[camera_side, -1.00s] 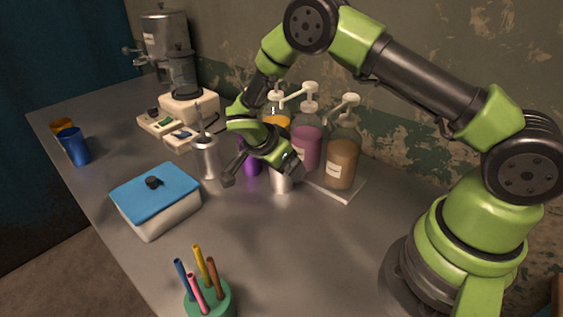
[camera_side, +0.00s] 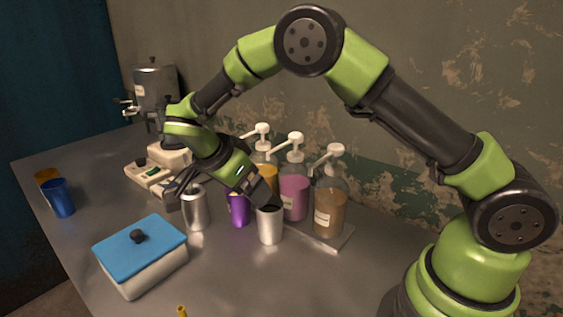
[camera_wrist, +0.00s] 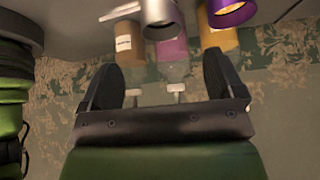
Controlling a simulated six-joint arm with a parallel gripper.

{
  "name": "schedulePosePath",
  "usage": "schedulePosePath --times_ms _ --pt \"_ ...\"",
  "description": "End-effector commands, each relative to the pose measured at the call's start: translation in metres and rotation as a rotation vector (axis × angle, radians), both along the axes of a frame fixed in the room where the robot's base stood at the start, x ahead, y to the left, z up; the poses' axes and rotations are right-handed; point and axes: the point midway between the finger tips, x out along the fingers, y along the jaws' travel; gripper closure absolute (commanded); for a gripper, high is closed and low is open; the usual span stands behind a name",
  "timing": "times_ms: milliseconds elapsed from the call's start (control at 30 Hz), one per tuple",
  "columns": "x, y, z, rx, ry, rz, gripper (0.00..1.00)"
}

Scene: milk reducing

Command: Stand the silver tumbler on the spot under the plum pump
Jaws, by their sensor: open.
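The silver tumbler (camera_side: 270,228) stands upright on the table in front of the plum pump bottle (camera_side: 293,198), roughly below its white spout. The exact spot under it is hidden. In the wrist view the silver tumbler (camera_wrist: 160,20) lines up with the plum bottle (camera_wrist: 172,52) behind it. My gripper (camera_side: 222,190) is open and empty, up and to the left of the tumbler. One finger overlaps the tumbler's rim in the side view, but I cannot tell whether they touch. In the wrist view my gripper (camera_wrist: 162,80) has its fingers wide apart.
An amber pump (camera_side: 264,172) and a brown pump (camera_side: 330,210) flank the plum one on a tray (camera_side: 335,240). A purple tumbler (camera_side: 239,212) and a metal canister (camera_side: 194,210) stand left. A blue-lidded box (camera_side: 140,262) is in front. The table's front right is clear.

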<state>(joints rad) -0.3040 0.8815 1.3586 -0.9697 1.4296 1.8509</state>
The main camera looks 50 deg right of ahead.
Motion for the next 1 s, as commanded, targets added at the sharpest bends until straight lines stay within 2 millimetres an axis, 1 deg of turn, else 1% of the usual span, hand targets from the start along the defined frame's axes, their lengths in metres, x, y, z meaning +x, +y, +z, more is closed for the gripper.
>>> schedulePosePath --times_ms 67,133,167,267,300,367,400,467,500,567,600,667,700,800,900,1000 --pt "0.000 0.000 0.002 0.004 0.001 0.004 0.12" --pt "-0.003 -0.001 0.009 0.025 0.007 0.022 0.12" --pt "-0.004 -0.001 0.015 0.039 0.012 0.039 0.12" --pt "-0.016 -0.004 0.042 0.120 0.033 0.129 0.12" --pt "-0.024 -0.006 0.056 0.162 0.041 0.182 0.12" --pt "-0.038 -0.008 0.077 0.228 0.046 0.274 0.12" --pt "-0.049 -0.009 0.090 0.268 0.046 0.342 0.12" --pt "-0.066 -0.010 0.108 0.322 0.035 0.449 0.12" --pt "-0.077 -0.011 0.118 0.352 0.022 0.522 0.12" --pt "-0.096 -0.011 0.132 0.387 -0.005 0.633 0.12" --pt "-0.108 -0.011 0.140 0.403 -0.026 0.708 0.12" --pt "-0.128 -0.011 0.150 0.417 -0.064 0.822 0.12" --pt "-0.140 -0.010 0.156 0.419 -0.094 0.898 0.12" --pt "-0.170 -0.007 0.163 0.395 -0.167 1.076 0.12" --pt "-0.192 -0.004 0.165 0.347 -0.234 1.221 0.12" --pt "-0.207 -0.002 0.164 0.295 -0.281 1.323 0.12"
